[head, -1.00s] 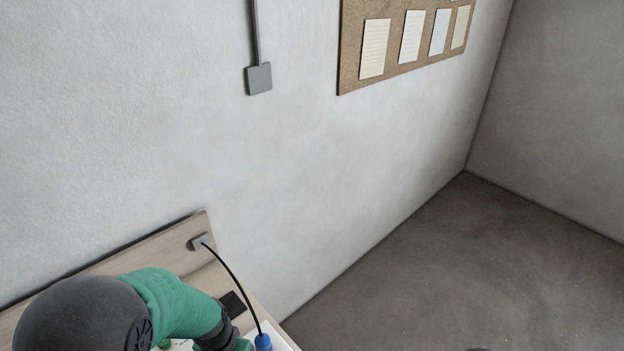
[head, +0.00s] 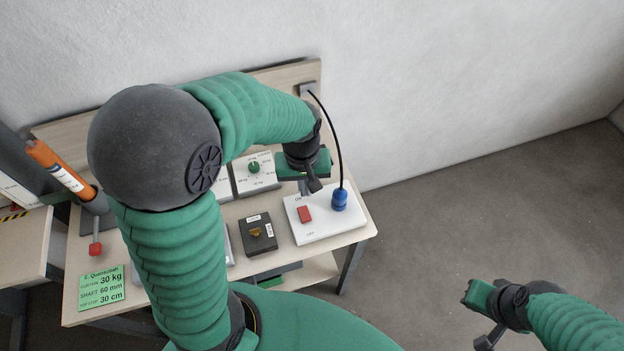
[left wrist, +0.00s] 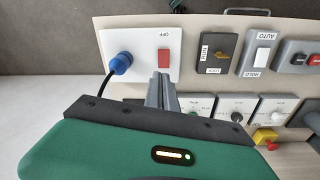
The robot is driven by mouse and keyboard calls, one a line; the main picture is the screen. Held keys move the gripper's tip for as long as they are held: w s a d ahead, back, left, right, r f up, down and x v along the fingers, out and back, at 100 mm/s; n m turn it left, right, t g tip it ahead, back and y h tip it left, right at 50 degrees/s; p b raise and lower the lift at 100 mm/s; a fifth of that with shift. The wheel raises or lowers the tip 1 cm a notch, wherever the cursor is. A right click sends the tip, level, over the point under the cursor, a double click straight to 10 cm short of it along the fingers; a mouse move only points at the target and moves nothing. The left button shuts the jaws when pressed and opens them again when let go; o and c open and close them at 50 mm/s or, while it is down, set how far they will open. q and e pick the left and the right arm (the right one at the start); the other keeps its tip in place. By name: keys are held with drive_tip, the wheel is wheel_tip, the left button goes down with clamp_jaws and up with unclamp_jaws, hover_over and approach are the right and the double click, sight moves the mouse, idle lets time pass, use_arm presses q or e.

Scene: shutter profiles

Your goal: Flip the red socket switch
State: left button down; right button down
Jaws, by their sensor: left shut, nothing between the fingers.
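The red socket switch (head: 304,214) is a small red rocker on a white plate (head: 326,231), with ON and OFF labels and a blue plug (head: 339,199) on a black cable beside it. In the left wrist view the red switch (left wrist: 164,59) shows just beyond the fingertips, near the OFF label. My left gripper (head: 310,186) is shut and empty, above the back edge of the white plate near ON. In the left wrist view its fingers (left wrist: 161,84) point at the plate; contact cannot be told. My right gripper (head: 476,318) hangs over the floor at the lower right, far from the bench.
A dark box with a yellow knob (head: 257,233) sits left of the plate. A dial panel with a green knob (head: 254,168) stands behind. A green label card (head: 102,288) and an orange cylinder (head: 62,172) are at the left. Floor to the right is clear.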

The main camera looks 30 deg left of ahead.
use_arm(q)
drive_tip(key=w+a+n, duration=0.1)
drive_tip(key=a+n, duration=0.1)
drive_tip(key=p, duration=0.1)
approach(305, 214)
drive_tip(key=shift+n+g, duration=0.3)
drive_tip(key=shift+g, duration=0.1)
drive_tip(key=f, duration=0.2)
drive_tip(key=w+a+f, duration=0.1)
drive_tip(key=f, duration=0.4)
drive_tip(key=shift+w+a, duration=0.25)
drive_tip(key=shift+w, duration=0.1)
drive_tip(key=shift+s, duration=0.1)
drive_tip(key=shift+s+d+r+p, duration=0.3)
drive_tip(key=shift+s+d+p, duration=0.15)
drive_tip(key=shift+d, duration=0.15)
